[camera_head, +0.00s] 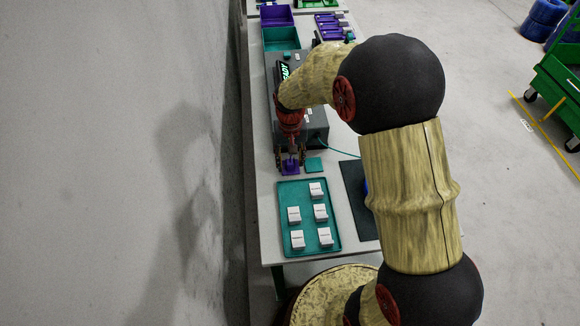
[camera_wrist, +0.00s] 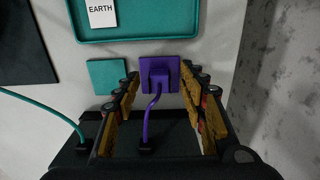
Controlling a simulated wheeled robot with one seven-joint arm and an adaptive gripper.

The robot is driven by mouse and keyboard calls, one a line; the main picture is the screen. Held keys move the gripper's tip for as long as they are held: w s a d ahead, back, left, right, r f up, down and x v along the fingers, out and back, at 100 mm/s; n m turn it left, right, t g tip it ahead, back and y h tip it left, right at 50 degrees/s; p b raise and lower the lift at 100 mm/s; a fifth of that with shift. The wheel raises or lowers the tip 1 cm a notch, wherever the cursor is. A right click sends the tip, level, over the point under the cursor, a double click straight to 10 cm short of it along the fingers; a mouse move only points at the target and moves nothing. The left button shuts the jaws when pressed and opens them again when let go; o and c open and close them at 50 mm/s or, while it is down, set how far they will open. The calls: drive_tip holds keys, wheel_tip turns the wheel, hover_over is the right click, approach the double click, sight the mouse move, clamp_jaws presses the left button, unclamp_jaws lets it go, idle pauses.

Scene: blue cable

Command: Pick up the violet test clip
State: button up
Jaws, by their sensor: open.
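The violet test clip (camera_wrist: 158,76) sits on a violet square pad (camera_wrist: 183,82), and a violet lead runs from it toward a dark device. In the head view the clip (camera_head: 290,165) is small and partly hidden by my gripper (camera_head: 291,158). In the wrist view my gripper (camera_wrist: 162,80) is open, with one finger on each side of the clip and lead. I see a gap between the clip and each finger. I cannot tell the exact height of the fingertips over the pad.
A teal pad (camera_head: 314,164) lies right beside the violet one in the head view. A teal tray (camera_head: 330,190) with several white blocks lies nearer. The dark device (camera_head: 318,120) stands behind my gripper, with a teal cable (camera_head: 338,151). A wall (camera_head: 150,150) is close on the left.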

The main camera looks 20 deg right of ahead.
drive_tip(key=shift+f, duration=0.5)
drive_tip(key=shift+r, duration=0.1)
drive_tip(key=shift+c, duration=0.9)
drive_tip(key=c, duration=0.7)
drive_tip(key=shift+r, duration=0.1)
